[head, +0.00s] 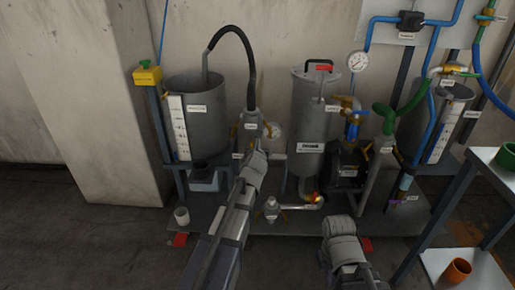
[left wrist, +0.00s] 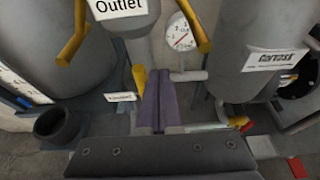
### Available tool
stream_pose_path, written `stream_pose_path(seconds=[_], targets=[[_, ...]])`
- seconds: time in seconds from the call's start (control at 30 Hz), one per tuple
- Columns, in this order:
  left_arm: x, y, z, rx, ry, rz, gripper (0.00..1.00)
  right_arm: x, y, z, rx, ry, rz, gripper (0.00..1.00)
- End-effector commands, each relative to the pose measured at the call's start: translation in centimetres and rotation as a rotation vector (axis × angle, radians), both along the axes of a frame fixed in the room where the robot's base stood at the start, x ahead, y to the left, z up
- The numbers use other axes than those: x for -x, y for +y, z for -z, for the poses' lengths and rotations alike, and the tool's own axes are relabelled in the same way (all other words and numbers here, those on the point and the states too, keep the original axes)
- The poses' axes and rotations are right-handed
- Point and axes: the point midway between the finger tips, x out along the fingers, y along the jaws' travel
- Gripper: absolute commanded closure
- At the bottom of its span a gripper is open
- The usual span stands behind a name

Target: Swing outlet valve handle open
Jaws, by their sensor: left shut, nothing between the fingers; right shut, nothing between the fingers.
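The grey body labelled "Outlet" (left wrist: 122,8) is at the top of the left wrist view, with a yellow lever (left wrist: 73,36) on its left and another yellow lever (left wrist: 195,27) on its right. In the head view this valve (head: 251,122) stands between two grey tanks, under a black hose. My left gripper (head: 259,156) is just below the valve in the head view. Its purple fingers (left wrist: 158,98) are shut and empty, below and between the levers. A yellow piece (left wrist: 140,77) shows beside the fingertips; contact is unclear. My right gripper (head: 340,226) is low, apart from the valve, and shut.
The left tank (head: 196,125) and the lidded middle tank (head: 313,120) flank the valve closely. A gauge (head: 275,131) is just right of it. A grey table (head: 485,165) stands at the right.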

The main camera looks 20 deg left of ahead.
Motion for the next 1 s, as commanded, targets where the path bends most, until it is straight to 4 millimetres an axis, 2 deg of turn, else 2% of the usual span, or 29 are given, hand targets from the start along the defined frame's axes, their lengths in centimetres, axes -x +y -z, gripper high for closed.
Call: stream_pose_path(seconds=[0.2,0.57,1.0], targets=[[-0.2,-0.8,0.1,0.000,0.001,0.000,1.00,0.0,0.0,0.1,0.000,0.000,0.000,1.00],[0.0,-0.9,0.1,0.000,0.000,0.000,1.00,0.0,0.0,0.0,0.000,0.000,0.000,1.00],[4.3,-2.1,0.1,-0.001,0.000,0.001,1.00,0.0,0.0,0.0,0.000,0.000,0.000,1.00]])
